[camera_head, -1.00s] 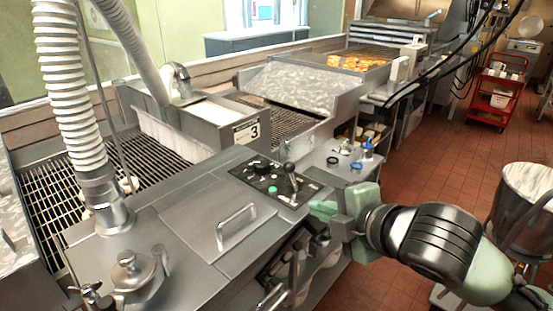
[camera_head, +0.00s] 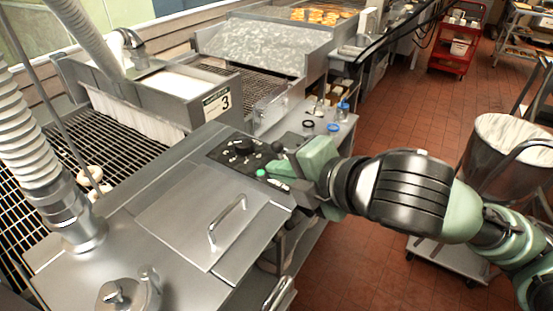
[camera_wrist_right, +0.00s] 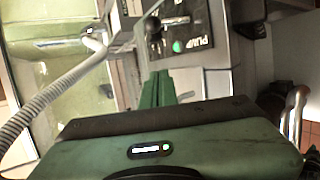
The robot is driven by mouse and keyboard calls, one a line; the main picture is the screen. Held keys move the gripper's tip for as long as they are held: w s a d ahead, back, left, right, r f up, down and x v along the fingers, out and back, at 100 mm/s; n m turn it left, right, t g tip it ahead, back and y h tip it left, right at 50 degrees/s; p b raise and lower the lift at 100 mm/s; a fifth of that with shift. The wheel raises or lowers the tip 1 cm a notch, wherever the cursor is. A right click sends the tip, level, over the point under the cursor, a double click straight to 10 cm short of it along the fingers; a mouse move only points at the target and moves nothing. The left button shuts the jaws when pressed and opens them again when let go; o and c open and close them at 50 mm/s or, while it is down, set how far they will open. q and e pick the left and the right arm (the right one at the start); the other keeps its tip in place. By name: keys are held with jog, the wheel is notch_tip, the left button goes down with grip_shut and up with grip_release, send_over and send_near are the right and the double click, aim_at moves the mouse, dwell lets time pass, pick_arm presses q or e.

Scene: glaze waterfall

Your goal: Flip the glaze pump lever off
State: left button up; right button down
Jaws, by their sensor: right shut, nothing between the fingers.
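The pump control panel (camera_head: 228,153) is a black plate on the steel counter, with a dark knob (camera_head: 243,148) and a green button (camera_head: 261,172). The pump lever (camera_head: 278,147) shows as a dark ball tip just behind my right gripper (camera_head: 274,168); its shaft is mostly hidden by the green fingers. In the right wrist view, the lever's ball (camera_wrist_right: 153,24) is beyond the closed fingertips (camera_wrist_right: 156,75), near the green button (camera_wrist_right: 178,46) and the PUMP label (camera_wrist_right: 198,34). My right gripper is shut and empty; I cannot tell whether it touches the lever. My left gripper is out of view.
A ribbed hose (camera_head: 35,160) rises at the left. Small blue-lidded containers (camera_head: 342,110) stand behind the gripper. A mixing bowl on a cart (camera_head: 500,160) is at right.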

aim_at(282, 158)
jog(key=p+x, duration=0.1)
jog(key=x, duration=0.7)
jog(key=shift+w+a+p, duration=0.1)
jog(key=shift+w+p, duration=0.05)
jog(key=shift+p, duration=0.2)
jog(key=w+d+p, duration=0.2)
jog(key=d, duration=0.1)
jog(key=shift+r, duration=0.25)
jog(key=shift+d, duration=0.15)
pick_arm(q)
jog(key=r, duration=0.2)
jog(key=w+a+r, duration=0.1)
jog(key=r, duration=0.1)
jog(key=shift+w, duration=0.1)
pick_arm(e)
jog(key=shift+w, duration=0.1)
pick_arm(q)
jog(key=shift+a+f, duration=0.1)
